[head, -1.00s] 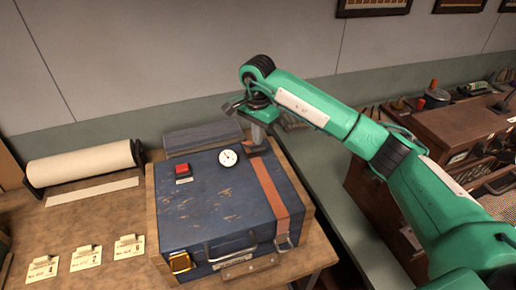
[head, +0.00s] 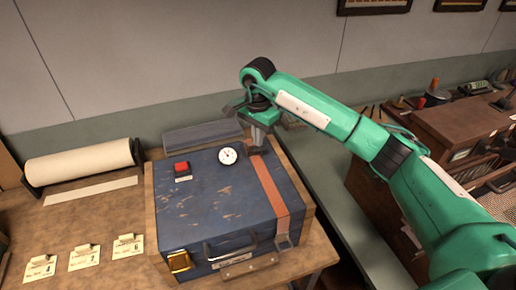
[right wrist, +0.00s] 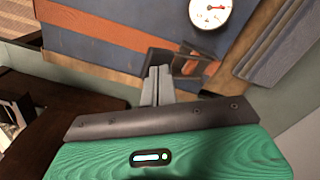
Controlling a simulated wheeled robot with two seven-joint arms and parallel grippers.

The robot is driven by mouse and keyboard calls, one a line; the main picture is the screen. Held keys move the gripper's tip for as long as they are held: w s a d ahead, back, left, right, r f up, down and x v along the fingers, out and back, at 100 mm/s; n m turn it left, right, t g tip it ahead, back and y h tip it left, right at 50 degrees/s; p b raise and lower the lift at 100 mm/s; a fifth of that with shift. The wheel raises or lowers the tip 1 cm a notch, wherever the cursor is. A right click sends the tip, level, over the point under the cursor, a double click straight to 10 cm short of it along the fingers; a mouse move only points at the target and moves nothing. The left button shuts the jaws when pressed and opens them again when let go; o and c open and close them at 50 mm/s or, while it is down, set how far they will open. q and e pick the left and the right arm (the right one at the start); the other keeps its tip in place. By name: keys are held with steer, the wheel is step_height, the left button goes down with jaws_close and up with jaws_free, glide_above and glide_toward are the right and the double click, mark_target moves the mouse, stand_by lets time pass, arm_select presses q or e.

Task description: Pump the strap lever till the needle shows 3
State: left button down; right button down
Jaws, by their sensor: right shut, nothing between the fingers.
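A scuffed blue case (head: 215,210) lies on the wooden bench with an orange-brown strap (head: 268,190) across its right side. A white round gauge (head: 228,156) is set in its lid; it also shows at the top of the right wrist view (right wrist: 210,10), with a red needle, but I cannot read the figures. The dark strap lever (right wrist: 188,62) is at the strap's far end. My right gripper (head: 257,147) is shut and empty, pointing down at the lever; its fingertips (right wrist: 157,72) are close beside it. I cannot tell if they touch. My left gripper is out of view.
A red button (head: 182,168) is on the lid's far left. A paper roll (head: 82,163) and several paper tags (head: 84,257) lie to the left. A grey-blue slab (head: 202,138) is behind the case. A wooden cabinet (head: 460,130) stands at the right.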

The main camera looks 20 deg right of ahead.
steer(key=shift+s+f+b, duration=0.2)
steer(key=shift+f+b, duration=0.5)
steer(key=shift+f, duration=0.3)
steer(key=shift+s+f+b, duration=0.15)
steer(key=shift+f+b, duration=0.5)
steer(key=shift+f, duration=0.3)
steer(key=shift+w+r, duration=0.1)
steer(key=shift+r, duration=0.35)
step_height(320, 180, up, 8)
steer(key=p, duration=0.3)
steer(key=shift+r, duration=0.15)
